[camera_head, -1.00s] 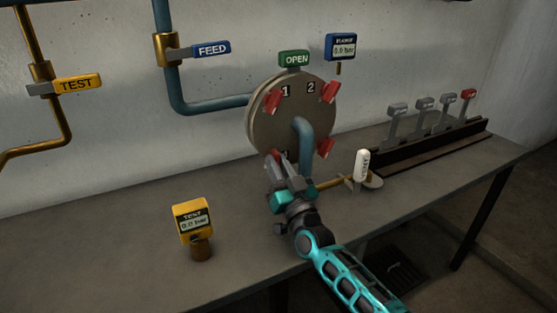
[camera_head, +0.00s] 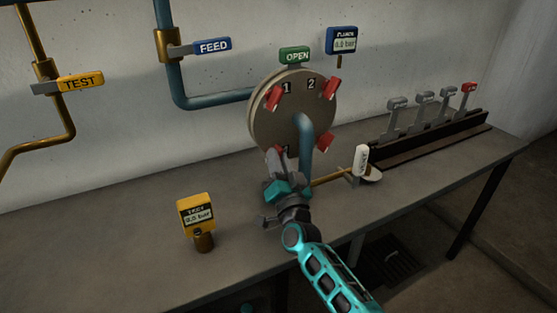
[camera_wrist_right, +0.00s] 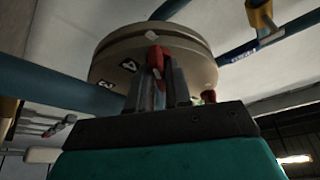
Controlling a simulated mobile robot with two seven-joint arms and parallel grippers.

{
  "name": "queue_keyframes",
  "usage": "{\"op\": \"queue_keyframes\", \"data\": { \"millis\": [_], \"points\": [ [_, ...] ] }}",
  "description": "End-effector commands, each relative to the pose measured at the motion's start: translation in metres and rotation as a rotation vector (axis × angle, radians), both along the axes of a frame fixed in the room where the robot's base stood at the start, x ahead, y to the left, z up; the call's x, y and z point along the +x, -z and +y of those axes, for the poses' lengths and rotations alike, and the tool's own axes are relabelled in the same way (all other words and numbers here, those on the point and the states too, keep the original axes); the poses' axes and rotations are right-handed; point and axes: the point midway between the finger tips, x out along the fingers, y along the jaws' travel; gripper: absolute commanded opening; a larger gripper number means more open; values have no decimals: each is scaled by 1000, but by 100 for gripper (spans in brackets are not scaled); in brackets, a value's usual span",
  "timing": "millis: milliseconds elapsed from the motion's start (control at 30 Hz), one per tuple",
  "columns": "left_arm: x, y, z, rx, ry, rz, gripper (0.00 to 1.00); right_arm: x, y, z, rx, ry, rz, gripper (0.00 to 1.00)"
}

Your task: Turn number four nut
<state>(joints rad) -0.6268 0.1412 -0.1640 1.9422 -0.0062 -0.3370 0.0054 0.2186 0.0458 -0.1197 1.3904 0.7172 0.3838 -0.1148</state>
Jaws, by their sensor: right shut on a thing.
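The round grey-beige flange (camera_head: 262,130) stands at the back of the bench, with number labels and red nuts around its face. The number four nut (camera_wrist_right: 156,58) is red and sits beside the 4 label (camera_wrist_right: 129,65) in the right wrist view. My right gripper (camera_wrist_right: 160,85) is shut on this nut, one finger on each side. In the head view my right gripper (camera_head: 275,165) reaches the flange's lower left and hides most of the nut. The other red nuts show at upper left (camera_head: 273,97), upper right (camera_head: 330,89) and lower right (camera_head: 324,141). My left gripper is out of view.
A blue pipe (camera_head: 305,135) bends out of the flange's middle. A white-tagged tool (camera_head: 361,160) lies right of my gripper. A lever rack (camera_head: 430,140) is at right. The bench's left part is clear.

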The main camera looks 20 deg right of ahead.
Motion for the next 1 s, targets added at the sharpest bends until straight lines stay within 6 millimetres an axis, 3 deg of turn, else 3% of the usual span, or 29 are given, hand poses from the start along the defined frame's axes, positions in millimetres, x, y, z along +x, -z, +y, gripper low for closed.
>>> {"op": "queue_keyframes", "data": {
  "millis": [200, 233, 433, 767, 1000],
  "points": [
    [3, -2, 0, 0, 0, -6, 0, 0, 0, 1, -2, -2, 1, 0],
    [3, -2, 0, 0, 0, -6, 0, 0, 0, 1, -2, -2, 1, 20],
    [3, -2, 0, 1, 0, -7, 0, 0, 0, 1, -2, -2, 0, 39],
    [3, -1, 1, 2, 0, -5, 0, -5, 2, 1, -2, -1, 1, 39],
    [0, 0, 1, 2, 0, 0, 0, -40, 16, 6, -3, 0, 4, 39]
  ]
}}
